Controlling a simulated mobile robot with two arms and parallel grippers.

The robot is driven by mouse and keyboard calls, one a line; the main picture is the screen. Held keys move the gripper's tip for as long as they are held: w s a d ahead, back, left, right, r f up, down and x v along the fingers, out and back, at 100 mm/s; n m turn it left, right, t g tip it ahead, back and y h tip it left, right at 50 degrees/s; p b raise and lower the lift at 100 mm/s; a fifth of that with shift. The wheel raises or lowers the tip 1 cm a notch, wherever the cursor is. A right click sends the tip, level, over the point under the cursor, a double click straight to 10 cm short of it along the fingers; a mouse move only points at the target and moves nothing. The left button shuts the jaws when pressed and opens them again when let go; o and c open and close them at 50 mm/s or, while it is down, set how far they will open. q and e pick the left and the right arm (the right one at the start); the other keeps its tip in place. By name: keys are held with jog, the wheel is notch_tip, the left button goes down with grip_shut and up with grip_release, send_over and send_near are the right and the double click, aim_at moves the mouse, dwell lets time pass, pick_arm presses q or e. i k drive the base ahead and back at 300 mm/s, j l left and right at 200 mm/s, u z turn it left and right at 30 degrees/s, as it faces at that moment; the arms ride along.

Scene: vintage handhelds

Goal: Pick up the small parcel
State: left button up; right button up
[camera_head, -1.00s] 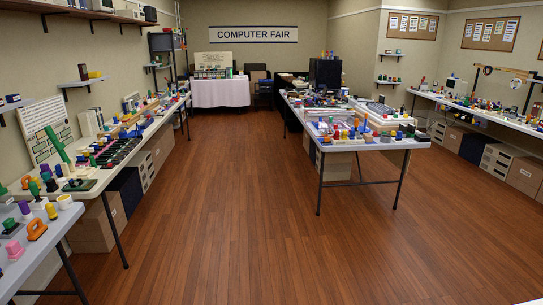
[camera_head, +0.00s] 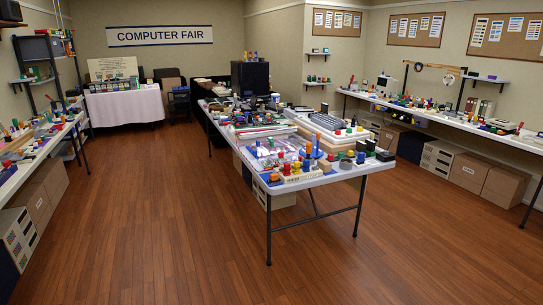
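I cannot make out a small parcel for certain in the head view. Brown cardboard boxes stand on the floor under the tables, such as one box (camera_head: 505,187) under the right-hand table, but they look large. Many small coloured items crowd the tabletops, too small to tell apart. Neither of my grippers is in view.
The centre table (camera_head: 340,181) stands ahead with its near edge and legs facing me. A long table (camera_head: 20,176) runs along the left and another long table (camera_head: 440,113) along the right wall. A white-clothed table (camera_head: 124,105) stands at the back. The wooden floor (camera_head: 150,235) is clear.

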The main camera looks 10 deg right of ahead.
aim_at(324, 165)
jog(key=i+l+z, duration=0.1)
jog(key=i+z, duration=0.3)
jog(key=i, duration=0.9)
